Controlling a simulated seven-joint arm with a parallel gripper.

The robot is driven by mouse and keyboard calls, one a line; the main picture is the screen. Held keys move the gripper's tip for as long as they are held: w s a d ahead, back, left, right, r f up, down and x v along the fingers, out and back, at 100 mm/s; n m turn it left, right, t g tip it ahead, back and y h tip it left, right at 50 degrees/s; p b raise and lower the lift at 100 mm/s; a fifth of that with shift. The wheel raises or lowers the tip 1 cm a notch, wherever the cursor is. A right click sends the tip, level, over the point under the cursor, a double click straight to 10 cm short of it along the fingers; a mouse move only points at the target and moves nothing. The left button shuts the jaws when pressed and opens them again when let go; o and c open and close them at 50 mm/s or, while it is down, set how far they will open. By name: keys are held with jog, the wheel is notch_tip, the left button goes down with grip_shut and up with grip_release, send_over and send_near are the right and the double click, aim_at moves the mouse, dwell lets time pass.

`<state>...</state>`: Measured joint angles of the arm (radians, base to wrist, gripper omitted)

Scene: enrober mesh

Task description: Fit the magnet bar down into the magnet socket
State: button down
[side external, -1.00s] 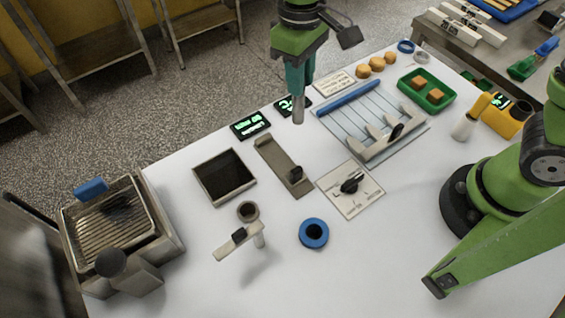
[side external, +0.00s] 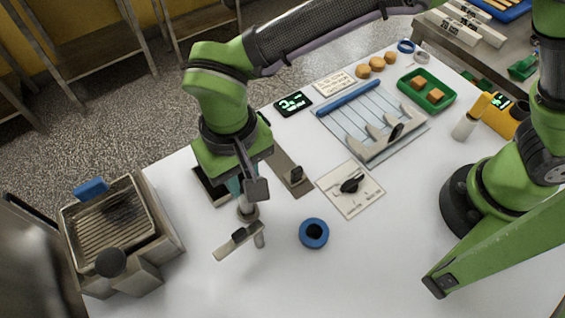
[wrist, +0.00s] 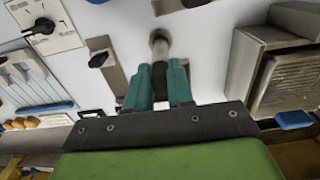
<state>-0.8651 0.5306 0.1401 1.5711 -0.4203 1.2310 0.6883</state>
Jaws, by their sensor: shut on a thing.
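The magnet bar (side external: 245,203) is a grey cylinder held upright, pointing down, in my gripper (side external: 240,188). In the wrist view the teal fingers (wrist: 159,72) are shut on the bar (wrist: 163,54), whose grey end sticks out past the fingertips.
A blue ring (side external: 313,233) lies to the right. A grated steel machine (side external: 112,225) stands at left. A knob panel (side external: 350,189) and a wire frame (side external: 365,125) are farther right.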

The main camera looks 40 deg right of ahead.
jog(key=shift+f, duration=2.8)
jog(key=shift+f, duration=0.15)
jog(key=c, duration=1)
grip_release()
